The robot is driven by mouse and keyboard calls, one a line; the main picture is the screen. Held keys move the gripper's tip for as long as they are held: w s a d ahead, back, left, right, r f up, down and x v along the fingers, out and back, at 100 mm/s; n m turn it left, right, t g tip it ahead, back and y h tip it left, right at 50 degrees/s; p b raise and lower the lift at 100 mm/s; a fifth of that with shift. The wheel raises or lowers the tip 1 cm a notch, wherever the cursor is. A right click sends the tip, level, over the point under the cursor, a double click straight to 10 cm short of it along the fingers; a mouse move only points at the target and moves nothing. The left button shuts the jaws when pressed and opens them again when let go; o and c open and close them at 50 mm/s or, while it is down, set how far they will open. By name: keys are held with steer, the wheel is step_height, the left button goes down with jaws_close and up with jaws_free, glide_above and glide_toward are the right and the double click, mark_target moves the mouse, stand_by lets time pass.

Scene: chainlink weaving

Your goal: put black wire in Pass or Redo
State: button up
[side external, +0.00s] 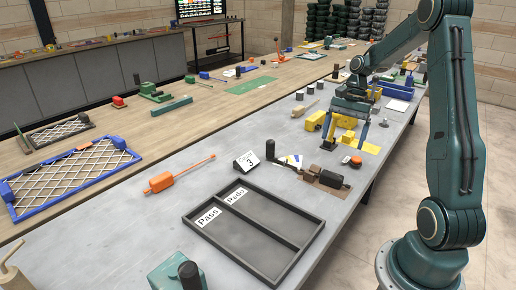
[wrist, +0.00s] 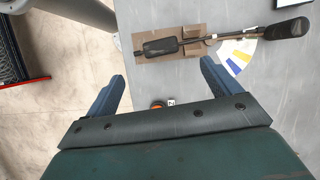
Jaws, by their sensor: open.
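In the side external view, a black wire piece with a thick black body (side external: 331,179) lies on a brown cardboard-like holder (side external: 311,180). In the wrist view, its black body (wrist: 161,46) sits on the brown holder (wrist: 192,43), and a thin black rod runs right to a rounded black end (wrist: 288,28). My gripper (side external: 343,147) is open and empty, behind the holder and apart from it; its two blue fingers (wrist: 164,72) show in the wrist view. A dark grey tray (side external: 287,203) has a Pass compartment (side external: 236,241) and a Redo compartment (side external: 270,217), both empty.
A card marked 3 (side external: 247,162) stands behind the tray. An orange tool (side external: 163,182) lies left of it. Yellow blocks (side external: 345,124) lie around my gripper. A green block with a black knob (side external: 175,272) is at the front. The grey table between tray and holder is clear.

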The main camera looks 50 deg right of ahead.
glide_above(332, 174)
steer(key=d, duration=0.2)
steer(key=shift+d+f, duration=0.1)
steer(key=shift+f, duration=2.65)
steer(key=shift+x, duration=2.6)
steer(key=shift+d, duration=0.15)
steer(key=c, duration=1.2)
steer(key=shift+c, duration=0.2)
step_height(332, 174, up, 20)
